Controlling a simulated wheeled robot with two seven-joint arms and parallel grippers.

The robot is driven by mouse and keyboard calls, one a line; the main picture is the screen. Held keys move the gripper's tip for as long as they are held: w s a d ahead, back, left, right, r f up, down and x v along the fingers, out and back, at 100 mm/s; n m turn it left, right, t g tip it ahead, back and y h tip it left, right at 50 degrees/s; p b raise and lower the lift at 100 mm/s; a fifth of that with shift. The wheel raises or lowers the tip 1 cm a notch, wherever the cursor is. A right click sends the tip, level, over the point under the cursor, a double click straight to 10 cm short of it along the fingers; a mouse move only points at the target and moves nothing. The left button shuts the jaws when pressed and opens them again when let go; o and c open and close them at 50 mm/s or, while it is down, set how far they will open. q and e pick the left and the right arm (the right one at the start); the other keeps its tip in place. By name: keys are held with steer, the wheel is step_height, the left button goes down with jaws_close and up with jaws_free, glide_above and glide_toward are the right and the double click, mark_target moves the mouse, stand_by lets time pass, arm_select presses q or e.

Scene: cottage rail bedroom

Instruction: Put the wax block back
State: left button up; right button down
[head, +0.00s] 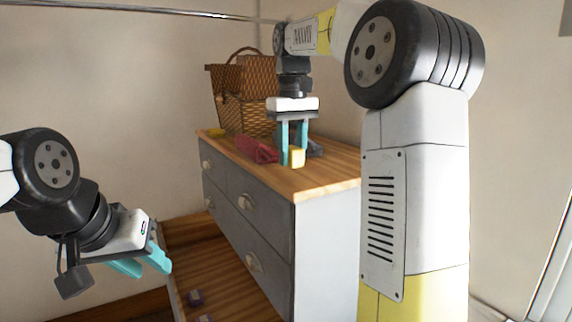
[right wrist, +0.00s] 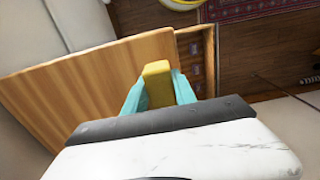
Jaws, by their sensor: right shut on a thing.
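A yellow wax block (head: 297,156) is between the teal fingers of my right gripper (head: 293,150), over the wooden top of the grey dresser (head: 328,180) near its front edge. My right gripper is shut on it and points down. In the right wrist view the block (right wrist: 157,82) shows between the fingers; I cannot tell whether it touches the dresser top. My left gripper (head: 140,266) is at the lower left, in front of the dresser, with its teal fingers pointing to the lower right. I see nothing between those fingers, but their spacing is unclear.
A wicker basket (head: 243,98) stands at the back of the dresser top, with a small yellow thing (head: 217,132) beside it. A red thing (head: 256,149) lies left of my right gripper. An open wooden drawer (head: 228,290) with small purple things sticks out below.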

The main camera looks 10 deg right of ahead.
mark_target(297, 176)
steer(key=w, duration=0.1)
steer(key=w+d, duration=0.1)
steer(key=w, duration=0.1)
steer(key=shift+d+f, duration=0.15)
steer(key=shift+d, duration=0.15)
steer(key=shift+w+d+f, duration=0.1)
steer(key=shift+w+f, duration=0.1)
steer(key=shift+f, duration=0.7)
steer(key=shift+w+d+f, duration=0.1)
steer(key=shift+w+f, duration=0.05)
steer(key=shift+f, duration=0.7)
steer(key=shift+f, duration=0.1)
steer(key=c, duration=1)
jaws_free()
steer(key=shift+r, duration=6.1)
